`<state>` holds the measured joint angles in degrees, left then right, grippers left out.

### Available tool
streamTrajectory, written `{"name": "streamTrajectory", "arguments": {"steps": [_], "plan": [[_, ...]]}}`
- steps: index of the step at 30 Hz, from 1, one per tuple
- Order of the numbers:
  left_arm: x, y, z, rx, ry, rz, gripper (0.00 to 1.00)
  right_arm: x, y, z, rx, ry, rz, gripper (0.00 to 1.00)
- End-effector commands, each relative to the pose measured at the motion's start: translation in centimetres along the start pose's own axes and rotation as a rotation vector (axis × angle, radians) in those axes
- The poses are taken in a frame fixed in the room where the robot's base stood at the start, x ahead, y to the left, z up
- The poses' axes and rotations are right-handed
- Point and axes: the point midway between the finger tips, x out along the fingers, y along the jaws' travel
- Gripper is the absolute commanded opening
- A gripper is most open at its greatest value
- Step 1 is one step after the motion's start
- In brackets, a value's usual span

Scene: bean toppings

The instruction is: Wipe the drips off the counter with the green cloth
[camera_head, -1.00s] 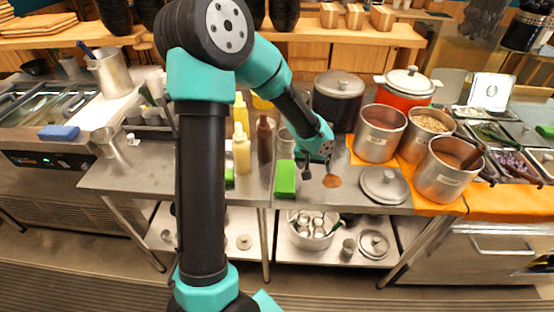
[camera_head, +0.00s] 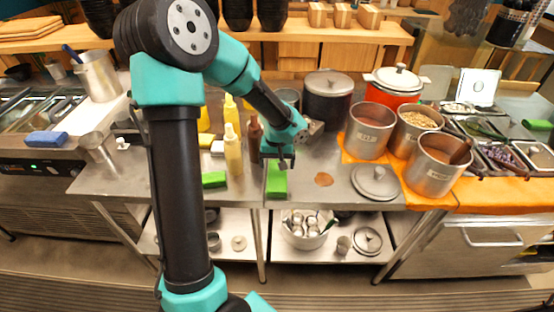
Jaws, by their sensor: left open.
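A green cloth (camera_head: 277,184) lies folded on the steel counter (camera_head: 340,197) near its front edge. A second, smaller green item (camera_head: 214,180) lies to its left; I cannot tell whether it is a cloth or a sponge. A brown drip (camera_head: 324,180) is on the counter to the right of the green cloth, apart from it. My left gripper (camera_head: 282,163) is open and points down over the far end of the green cloth, hiding part of it. I cannot tell whether the fingers touch it. My right gripper is not in view.
Yellow squeeze bottles (camera_head: 233,152) and a brown bottle (camera_head: 254,138) stand left of the gripper. A lid (camera_head: 375,181) lies right of the drip. Steel pots (camera_head: 369,131) stand on an orange cloth (camera_head: 427,200). A black pot (camera_head: 327,101) stands behind.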

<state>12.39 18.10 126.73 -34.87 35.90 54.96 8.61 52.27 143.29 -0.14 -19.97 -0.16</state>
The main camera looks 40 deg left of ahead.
Motion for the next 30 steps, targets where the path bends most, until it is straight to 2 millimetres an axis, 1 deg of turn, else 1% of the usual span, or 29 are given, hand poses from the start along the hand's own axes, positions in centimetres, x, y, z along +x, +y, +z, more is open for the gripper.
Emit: {"name": "streamTrajectory", "arguments": {"steps": [9,15,19,27,30], "plan": [[3.6,-0.1,0.1,0.002,-0.003,-0.002,0.89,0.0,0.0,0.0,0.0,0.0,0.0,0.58],[5.2,-0.1,0.0,0.001,-0.001,-0.001,0.89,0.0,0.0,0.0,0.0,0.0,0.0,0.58],[5.7,0.0,0.0,0.001,-0.001,0.0,0.89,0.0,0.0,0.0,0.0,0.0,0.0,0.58],[5.8,0.0,0.0,0.001,0.0,0.0,0.89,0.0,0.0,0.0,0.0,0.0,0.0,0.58],[5.8,0.0,0.0,0.001,0.0,0.0,0.81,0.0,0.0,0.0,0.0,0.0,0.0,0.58]]}}
